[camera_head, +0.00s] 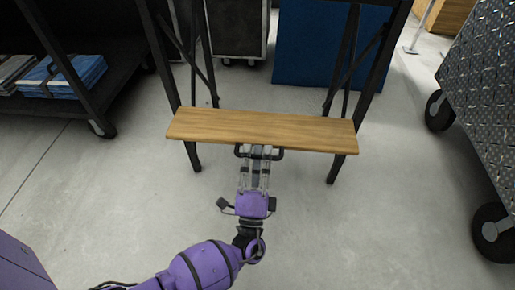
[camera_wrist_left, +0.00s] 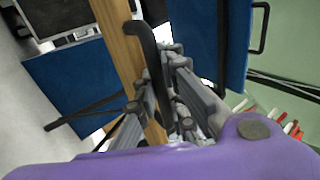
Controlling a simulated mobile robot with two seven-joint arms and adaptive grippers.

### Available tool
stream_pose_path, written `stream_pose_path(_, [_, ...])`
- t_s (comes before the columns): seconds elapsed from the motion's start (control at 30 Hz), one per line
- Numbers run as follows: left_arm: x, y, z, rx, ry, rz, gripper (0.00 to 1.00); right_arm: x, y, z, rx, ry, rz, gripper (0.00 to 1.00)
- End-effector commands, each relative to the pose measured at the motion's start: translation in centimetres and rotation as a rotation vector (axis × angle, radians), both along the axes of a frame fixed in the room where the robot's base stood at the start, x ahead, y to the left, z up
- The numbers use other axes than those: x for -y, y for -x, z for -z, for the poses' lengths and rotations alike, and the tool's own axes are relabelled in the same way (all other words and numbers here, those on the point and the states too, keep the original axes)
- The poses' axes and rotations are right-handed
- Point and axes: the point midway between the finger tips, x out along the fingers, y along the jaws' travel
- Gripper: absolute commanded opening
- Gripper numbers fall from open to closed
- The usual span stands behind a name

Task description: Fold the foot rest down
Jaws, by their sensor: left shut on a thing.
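The foot rest (camera_head: 262,129) is a light wooden board set across the black legs of a tall frame (camera_head: 172,83). Its broad face shows in the head view, and I cannot tell its exact tilt. A black handle (camera_head: 279,154) sits at the middle of its near edge. My left gripper (camera_head: 257,157) is shut on this handle. In the left wrist view the fingers (camera_wrist_left: 168,78) close around the curved black handle (camera_wrist_left: 148,48), beside the wooden board (camera_wrist_left: 122,50). The fingers hide part of the handle. My right gripper is not in view.
A black shelf cart with folded blue cloths (camera_head: 75,75) stands at the left. A metal diamond-plate cart (camera_head: 485,85) on black wheels stands at the right. A blue panel (camera_head: 310,45) and a dark case (camera_head: 237,28) are behind the frame. The grey floor before the foot rest is clear.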

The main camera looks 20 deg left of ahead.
Motion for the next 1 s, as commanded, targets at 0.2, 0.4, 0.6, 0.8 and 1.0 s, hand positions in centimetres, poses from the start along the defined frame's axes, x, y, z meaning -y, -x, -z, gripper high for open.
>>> stream_pose_path(0.2, [0.39,0.65,1.19,0.037,-0.015,0.002,0.0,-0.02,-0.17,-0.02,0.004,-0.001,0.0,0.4])
stream_pose_path(0.4, [0.37,0.71,1.44,0.047,-0.017,0.001,0.0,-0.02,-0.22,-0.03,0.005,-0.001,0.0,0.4])
stream_pose_path(0.6, [0.37,0.68,1.5,0.045,-0.017,0.001,0.0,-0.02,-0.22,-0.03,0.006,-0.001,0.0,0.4])
stream_pose_path(0.8, [0.34,0.58,1.48,0.045,-0.017,0.001,0.18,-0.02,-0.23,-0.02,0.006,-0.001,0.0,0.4])
stream_pose_path(1.0, [0.2,0.41,1.26,0.048,-0.016,0.0,0.18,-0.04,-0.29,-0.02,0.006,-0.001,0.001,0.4])
